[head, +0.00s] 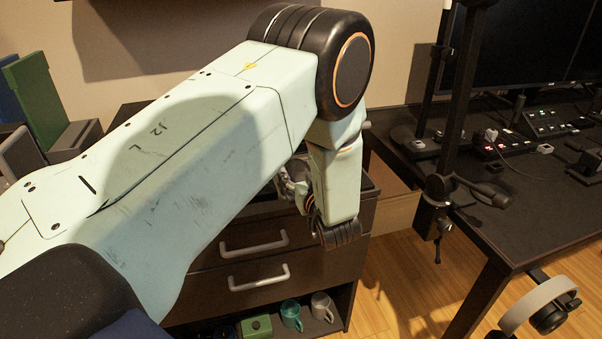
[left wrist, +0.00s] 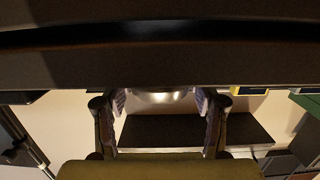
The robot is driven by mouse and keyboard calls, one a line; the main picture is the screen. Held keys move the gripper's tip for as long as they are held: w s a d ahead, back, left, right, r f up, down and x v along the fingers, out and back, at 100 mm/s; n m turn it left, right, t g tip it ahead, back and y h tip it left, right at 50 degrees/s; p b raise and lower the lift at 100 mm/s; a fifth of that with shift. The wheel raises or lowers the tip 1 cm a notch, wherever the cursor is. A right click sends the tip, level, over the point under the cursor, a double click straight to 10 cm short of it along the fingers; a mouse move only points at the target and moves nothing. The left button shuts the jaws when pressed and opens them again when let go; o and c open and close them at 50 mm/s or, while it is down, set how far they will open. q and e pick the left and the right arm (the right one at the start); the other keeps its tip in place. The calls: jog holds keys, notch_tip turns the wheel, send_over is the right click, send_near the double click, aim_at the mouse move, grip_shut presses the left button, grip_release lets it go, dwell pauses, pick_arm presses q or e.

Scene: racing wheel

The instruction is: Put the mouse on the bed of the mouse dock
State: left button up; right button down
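My left arm fills much of the head view, and its gripper (head: 287,186) shows only in part behind the wrist, over the dark drawer cabinet. In the left wrist view the two fingers of my left gripper (left wrist: 160,104) stand well apart. A pale, shiny patch shows between them; I cannot tell what it is or whether it touches the fingers. I cannot make out the mouse or the mouse dock for certain in either view. My right gripper is not in view.
The cabinet (head: 254,263) has drawers with pale handles; a teal mug (head: 291,315) and a grey mug (head: 321,307) stand on its bottom shelf. A black desk (head: 455,190) with control boxes (head: 505,146) and a monitor (head: 545,45) stands at right. A racing wheel (head: 540,305) shows at lower right.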

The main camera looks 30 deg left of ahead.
pick_arm(q)
jog(key=o, duration=0.3)
jog(key=shift+o, duration=0.3)
jog(key=shift+r, duration=0.25)
jog(key=p+v, duration=1.1)
jog(key=v, duration=0.1)
jog(key=shift+p, duration=0.4)
jog(key=shift+f, duration=0.15)
